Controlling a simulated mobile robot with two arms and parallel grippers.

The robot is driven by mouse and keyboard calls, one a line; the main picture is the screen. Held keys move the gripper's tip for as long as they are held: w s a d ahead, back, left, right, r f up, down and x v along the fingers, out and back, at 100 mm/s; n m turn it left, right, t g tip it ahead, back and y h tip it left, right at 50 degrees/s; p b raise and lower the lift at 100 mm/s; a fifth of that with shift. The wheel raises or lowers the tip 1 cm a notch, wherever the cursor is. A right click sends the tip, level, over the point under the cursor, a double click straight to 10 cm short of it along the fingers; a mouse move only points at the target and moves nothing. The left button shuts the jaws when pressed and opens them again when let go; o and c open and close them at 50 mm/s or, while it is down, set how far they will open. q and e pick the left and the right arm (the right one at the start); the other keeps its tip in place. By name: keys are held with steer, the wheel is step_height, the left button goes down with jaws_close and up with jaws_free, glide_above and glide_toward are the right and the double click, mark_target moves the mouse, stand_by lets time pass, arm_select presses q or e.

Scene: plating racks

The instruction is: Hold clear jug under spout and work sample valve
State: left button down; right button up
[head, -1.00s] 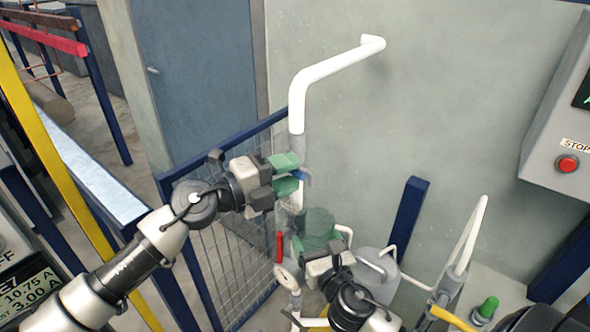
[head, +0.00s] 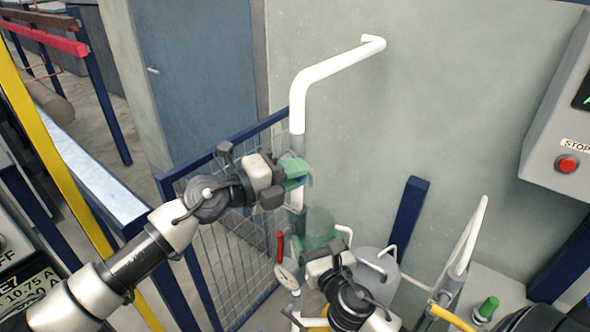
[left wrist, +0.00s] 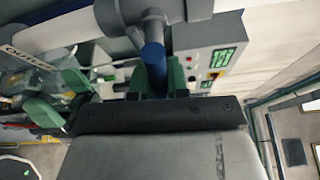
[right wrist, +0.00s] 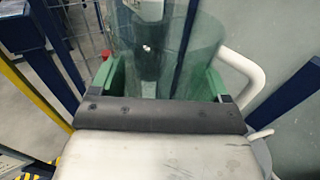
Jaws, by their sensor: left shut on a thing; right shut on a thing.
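The clear jug (head: 320,221) stands about upright beside the lower end of the white pipe (head: 299,100). My right gripper (head: 318,243) is shut on it, and its green fingers sit either side of the jug (right wrist: 150,70) in the right wrist view. The sample valve's blue handle (left wrist: 153,55) is between the fingers of my left gripper (left wrist: 155,80), which is shut on it. In the head view, my left gripper (head: 296,172) sits at the pipe above the jug and mostly hides the valve. I cannot tell whether the spout is directly over the jug's mouth.
A mesh fence (head: 225,235) stands behind my left arm. A blue post (head: 409,220) and a control box with a red stop button (head: 568,164) are to the right.

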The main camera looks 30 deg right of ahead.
arm_select(q)
steer(key=m, duration=0.1)
steer(key=f+m+y, duration=0.1)
steer(key=m, duration=0.1)
steer(key=shift+w+a+f+t, duration=0.1)
steer(key=shift+w+t, duration=0.1)
steer(key=shift+t, duration=0.1)
steer(key=c, duration=1.1)
jaws_free()
steer(key=shift+a, duration=0.1)
steer(key=a, duration=0.4)
steer(key=a+r, duration=0.1)
steer(key=a, duration=0.2)
steer(key=a+r, duration=0.1)
steer(key=a, duration=0.3)
steer(key=shift+s+a, duration=0.2)
steer(key=shift+a, duration=0.15)
